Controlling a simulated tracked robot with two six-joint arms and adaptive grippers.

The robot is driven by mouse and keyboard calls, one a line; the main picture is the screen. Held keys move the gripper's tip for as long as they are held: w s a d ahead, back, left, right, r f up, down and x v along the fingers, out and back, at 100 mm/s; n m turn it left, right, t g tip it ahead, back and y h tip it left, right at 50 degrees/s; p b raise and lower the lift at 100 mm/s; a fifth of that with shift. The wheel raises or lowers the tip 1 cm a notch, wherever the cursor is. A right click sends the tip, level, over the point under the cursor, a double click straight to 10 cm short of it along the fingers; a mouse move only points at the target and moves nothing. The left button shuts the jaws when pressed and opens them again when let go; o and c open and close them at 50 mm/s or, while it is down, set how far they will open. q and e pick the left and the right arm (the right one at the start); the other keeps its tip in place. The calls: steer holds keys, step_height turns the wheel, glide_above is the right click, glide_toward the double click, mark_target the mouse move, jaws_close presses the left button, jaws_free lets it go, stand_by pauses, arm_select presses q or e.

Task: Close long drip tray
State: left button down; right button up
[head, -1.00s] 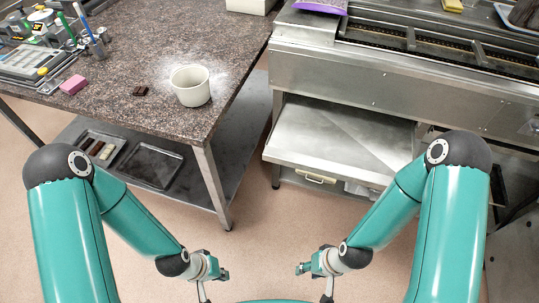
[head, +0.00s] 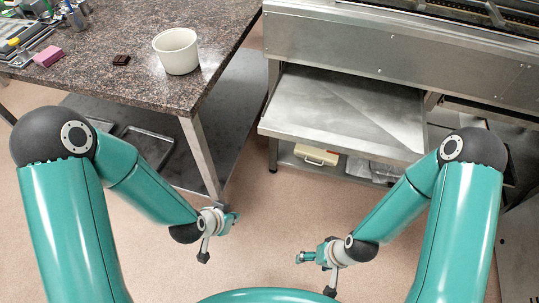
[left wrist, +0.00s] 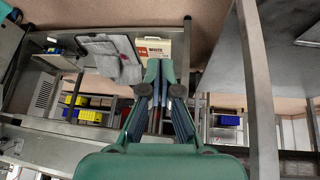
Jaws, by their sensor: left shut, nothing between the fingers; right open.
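The long drip tray (head: 345,112) is a wide, flat, bare metal sheet. In the head view it sticks out from under the steel machine at right of centre. My left gripper (head: 235,220) is shut and empty, in front of the tray and to the left of it, over open floor and apart from it. Its shut fingers also show in the left wrist view (left wrist: 160,70). My right gripper (head: 300,258) is open and empty, below the tray's front edge in the picture and apart from it.
The steel machine (head: 400,48) stands above the tray. A cream box (head: 316,155) sits on a shelf beneath it. A stone-topped table (head: 110,65) at left carries a white tub (head: 176,51), dark chocolate (head: 121,60) and a pink block (head: 48,56). Floor between is clear.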

arm_select(q)
steer(key=w+d+f+m+t+b, duration=0.25)
steer(key=w+m+b, duration=0.2)
steer(key=b, duration=0.25)
steer(key=m+t+h+b, duration=0.2)
steer(key=m+t+b, duration=0.9)
steer(key=b, duration=0.7)
glide_toward(272, 134)
steer(key=shift+m+g, duration=0.55)
steer(key=shift+g, duration=0.1)
steer(key=x, duration=0.2)
steer(key=b+x, duration=0.1)
steer(key=x, duration=0.1)
steer(key=r+b+x, duration=0.1)
steer(key=x, duration=0.1)
steer(key=shift+w+d, duration=0.25)
steer(key=shift+w, duration=0.35)
arm_select(e)
step_height(272, 134, down, 30)
steer(key=shift+f, duration=0.25)
